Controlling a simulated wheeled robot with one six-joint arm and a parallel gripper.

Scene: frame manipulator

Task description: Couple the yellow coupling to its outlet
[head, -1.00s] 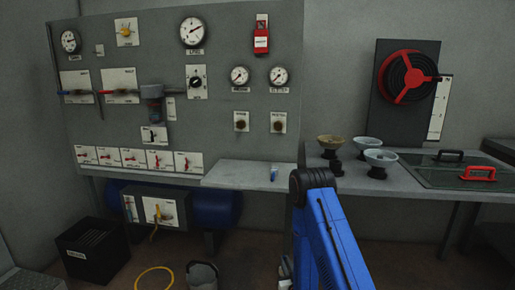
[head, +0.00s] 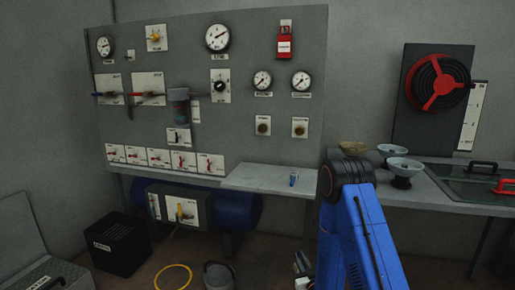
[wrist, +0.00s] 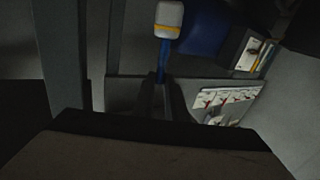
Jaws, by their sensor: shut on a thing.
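My gripper shows low in the head view (head: 303,264), mostly hidden behind my blue arm, below the shelf. In the wrist view my gripper (wrist: 162,92) is shut on a piece with a blue stem and a white end with a yellow band, which looks like the yellow coupling (wrist: 168,22). Its white end points away from the fingers and touches nothing that I can see. Two round brown ports, the left port (head: 263,125) and the right port (head: 299,126), sit on the grey panel (head: 240,140). I cannot tell which fitting is the yellow outlet.
A blue tank (head: 232,212) lies below. A black crate (head: 120,245), a yellow hose loop (head: 173,278) and a bucket (head: 218,276) stand on the floor.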

